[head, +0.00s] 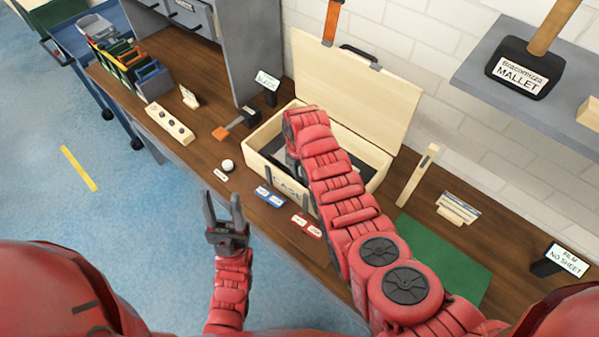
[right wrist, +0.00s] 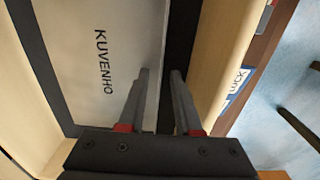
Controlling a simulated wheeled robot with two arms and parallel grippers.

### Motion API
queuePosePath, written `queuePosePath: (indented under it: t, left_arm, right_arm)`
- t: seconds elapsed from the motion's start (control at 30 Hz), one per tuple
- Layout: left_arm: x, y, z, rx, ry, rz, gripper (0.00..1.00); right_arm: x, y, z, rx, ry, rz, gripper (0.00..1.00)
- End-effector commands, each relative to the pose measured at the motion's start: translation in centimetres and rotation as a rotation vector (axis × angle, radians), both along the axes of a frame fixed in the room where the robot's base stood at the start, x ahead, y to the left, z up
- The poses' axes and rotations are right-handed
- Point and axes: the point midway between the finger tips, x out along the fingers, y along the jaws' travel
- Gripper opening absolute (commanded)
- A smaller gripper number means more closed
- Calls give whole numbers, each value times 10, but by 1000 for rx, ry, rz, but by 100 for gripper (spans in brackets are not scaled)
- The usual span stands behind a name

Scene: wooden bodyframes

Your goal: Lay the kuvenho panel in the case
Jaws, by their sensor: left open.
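The kuvenho panel (right wrist: 105,50), a pale grey sheet marked KUVENHO, lies face up inside the case in the right wrist view, bordered by dark lining. The wooden case (head: 372,188) stands on the bench in the head view, lid (head: 365,95) raised against the wall. My right gripper (right wrist: 162,72) points down into the case by the panel's right edge. Its fingers are apart with nothing clearly gripped; whether they touch the panel is unclear. In the head view my right arm hides the gripper and much of the interior. My left gripper (head: 224,198) is open and empty in front of the bench.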

Motion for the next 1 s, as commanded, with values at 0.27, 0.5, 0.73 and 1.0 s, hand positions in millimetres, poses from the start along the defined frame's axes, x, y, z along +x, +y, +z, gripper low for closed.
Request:
queuePosePath:
  t: [0.27,0.5,0.73,1.0]
  left_arm:
    - [0,0,7,0,0,0,50]
    - [0,0,-5,0,0,0,50]
    - [0,0,-22,0,0,0,50]
    - [0,0,6,0,0,0,50]
  right_arm:
    - [0,0,7,-1,1,0,33]
    - [1,0,22,0,-1,0,33]
    - [1,1,61,3,-7,0,33]
    - [-1,0,119,-2,1,0,33]
